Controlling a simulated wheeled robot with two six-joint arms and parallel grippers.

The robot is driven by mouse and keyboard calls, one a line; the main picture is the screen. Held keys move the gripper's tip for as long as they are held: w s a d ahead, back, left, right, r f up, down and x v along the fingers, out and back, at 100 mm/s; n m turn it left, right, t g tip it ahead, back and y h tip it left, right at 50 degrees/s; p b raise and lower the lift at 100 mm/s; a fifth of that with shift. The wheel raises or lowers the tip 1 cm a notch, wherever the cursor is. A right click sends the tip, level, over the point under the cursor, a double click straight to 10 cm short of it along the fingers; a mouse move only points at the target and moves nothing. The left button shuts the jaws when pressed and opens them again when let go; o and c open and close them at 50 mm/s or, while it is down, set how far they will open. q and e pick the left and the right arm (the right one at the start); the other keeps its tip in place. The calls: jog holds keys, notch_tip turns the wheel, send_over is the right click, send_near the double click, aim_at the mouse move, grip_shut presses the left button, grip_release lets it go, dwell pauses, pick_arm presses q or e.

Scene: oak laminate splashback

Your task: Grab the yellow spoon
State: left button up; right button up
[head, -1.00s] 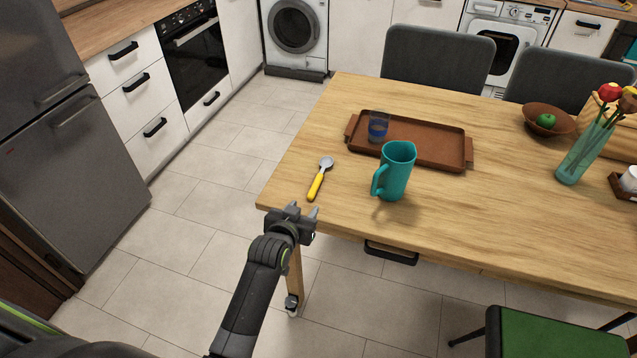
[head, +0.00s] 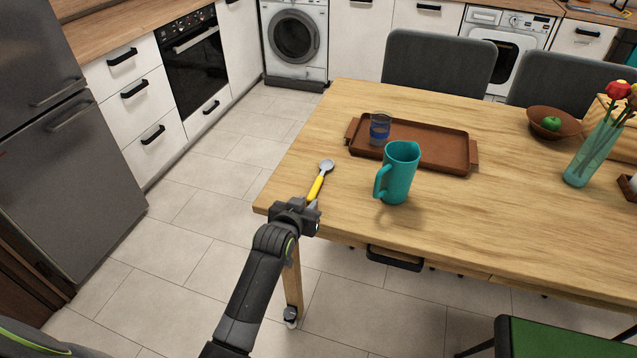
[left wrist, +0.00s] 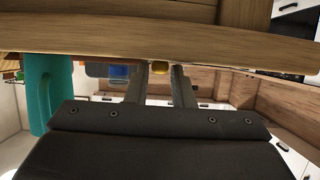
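The yellow spoon (head: 317,187) lies on the wooden table near its front left corner. Its metal bowl points away from me and its yellow handle points toward my left gripper (head: 309,205). The gripper is at the table's edge, at the handle end of the spoon. In the left wrist view, which looks upside down, the two fingers stand apart (left wrist: 159,86), and the yellow handle end (left wrist: 160,70) shows in the gap between them, beyond the tips. The gripper looks open and empty. The right gripper is not in view.
A teal mug (head: 401,172) stands to the right of the spoon. Behind it is a brown tray (head: 442,143) with a blue-banded glass (head: 379,128). The wooden table (head: 500,220) is clear around the spoon. A green-seated chair (head: 560,345) is at the lower right.

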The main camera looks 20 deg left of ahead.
pick_arm(q)
grip_shut()
